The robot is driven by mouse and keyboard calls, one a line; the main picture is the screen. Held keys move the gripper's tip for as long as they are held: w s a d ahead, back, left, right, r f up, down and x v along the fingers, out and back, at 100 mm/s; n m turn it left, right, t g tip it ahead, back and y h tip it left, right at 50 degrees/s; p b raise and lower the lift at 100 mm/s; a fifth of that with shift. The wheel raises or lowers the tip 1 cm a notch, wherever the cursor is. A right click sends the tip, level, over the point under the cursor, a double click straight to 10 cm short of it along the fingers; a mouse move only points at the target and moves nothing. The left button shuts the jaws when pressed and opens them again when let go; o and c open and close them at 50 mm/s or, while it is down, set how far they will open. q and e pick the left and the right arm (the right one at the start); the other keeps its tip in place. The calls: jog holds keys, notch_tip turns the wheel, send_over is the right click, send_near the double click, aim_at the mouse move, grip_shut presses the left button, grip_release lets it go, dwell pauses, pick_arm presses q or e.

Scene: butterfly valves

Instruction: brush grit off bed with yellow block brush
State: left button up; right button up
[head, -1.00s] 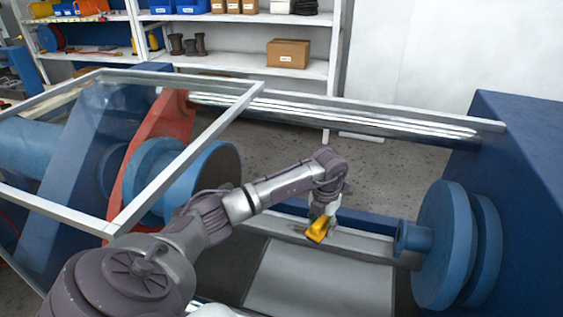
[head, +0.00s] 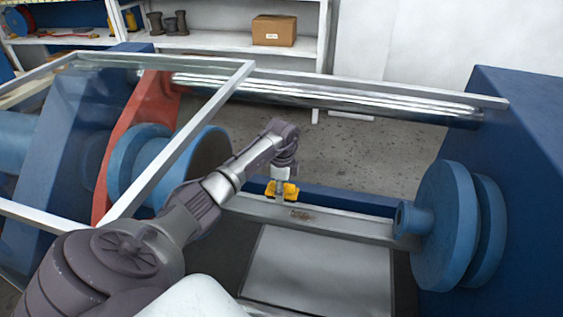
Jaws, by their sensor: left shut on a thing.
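The yellow block brush (head: 288,190) is held in my left gripper (head: 282,181), which is shut on it. The brush is at the far edge of the grey bed rail (head: 335,223). I cannot tell whether its underside touches the rail. A small brown patch of grit (head: 299,214) lies on the rail, just nearer and to the right of the brush. My right gripper is not in view.
Blue round flanges (head: 445,225) stand at the rail's right end. A clear framed guard (head: 185,155) and a red plate (head: 135,150) are on the left. A bright bar (head: 330,98) runs behind. A flat grey panel (head: 315,270) lies in front.

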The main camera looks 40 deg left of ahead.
aim_at(283, 212)
pick_arm(q)
jog(key=shift+f+b, duration=2.35)
jog(key=shift+f, duration=0.45)
jog(key=shift+f+b, duration=0.5)
jog(key=shift+f, duration=0.3)
jog(key=shift+d, duration=0.1)
